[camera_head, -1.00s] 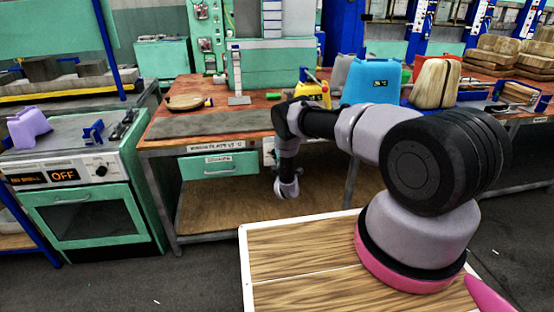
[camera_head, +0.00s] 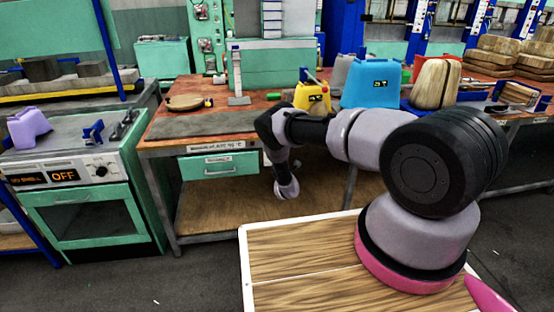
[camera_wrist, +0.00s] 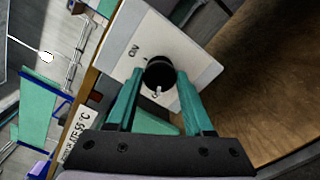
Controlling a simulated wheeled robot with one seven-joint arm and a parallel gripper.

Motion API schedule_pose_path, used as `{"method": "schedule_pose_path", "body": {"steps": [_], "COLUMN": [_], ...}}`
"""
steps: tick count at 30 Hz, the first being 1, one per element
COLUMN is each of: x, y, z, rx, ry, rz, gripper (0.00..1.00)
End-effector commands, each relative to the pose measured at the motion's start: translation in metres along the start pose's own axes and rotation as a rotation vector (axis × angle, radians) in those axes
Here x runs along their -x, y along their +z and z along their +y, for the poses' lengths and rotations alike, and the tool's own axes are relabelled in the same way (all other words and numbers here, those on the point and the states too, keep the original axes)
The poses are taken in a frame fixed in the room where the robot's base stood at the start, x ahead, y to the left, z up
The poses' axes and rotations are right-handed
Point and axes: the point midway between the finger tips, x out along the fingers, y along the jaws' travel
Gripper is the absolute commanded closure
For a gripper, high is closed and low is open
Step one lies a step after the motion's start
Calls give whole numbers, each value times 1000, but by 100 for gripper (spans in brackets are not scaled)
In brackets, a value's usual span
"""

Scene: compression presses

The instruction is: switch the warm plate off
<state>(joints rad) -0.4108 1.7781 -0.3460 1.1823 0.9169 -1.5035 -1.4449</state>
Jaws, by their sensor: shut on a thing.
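The warm plate's switch is a black round knob (camera_wrist: 159,72) on a white panel (camera_wrist: 185,45) in the wrist view. "ON" is printed to its upper left. A white mark on the knob faces the bottom of the picture, by a second label that is mostly hidden. My gripper (camera_wrist: 160,79) has its two green fingers on either side of the knob, shut on it. The grey warm plate (camera_head: 205,124) lies along the bench front in the head view, above a label strip (camera_head: 217,146). My arm hides most of the switch panel in the head view.
A green oven (camera_head: 88,215) with a display reading "OFF" stands at left. A green drawer (camera_head: 218,166) hangs under the bench, above a wooden lower shelf (camera_head: 225,212). A yellow object (camera_head: 312,97) and a blue container (camera_head: 371,84) stand on the bench behind my arm.

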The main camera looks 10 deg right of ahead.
Motion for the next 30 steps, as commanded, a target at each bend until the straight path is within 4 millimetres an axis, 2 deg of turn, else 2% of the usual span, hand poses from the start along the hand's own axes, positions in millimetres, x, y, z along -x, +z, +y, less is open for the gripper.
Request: {"method": "schedule_pose_path", "body": {"steps": [11,12,13,14,24,26,30], "x": [2,2,2,2,2,6,28], "y": [-1,-1,-1,-1,0,-1,-1], "z": [-2,-2,-2,-2,-1,0,-1], "rx": [6,6,6,6,4,4,7], "ry": [-4,-4,-3,-3,-1,-1,-3], "rz": [2,2,2,2,1,1,2], "gripper": [100,37,25,19,19,19,19]}}
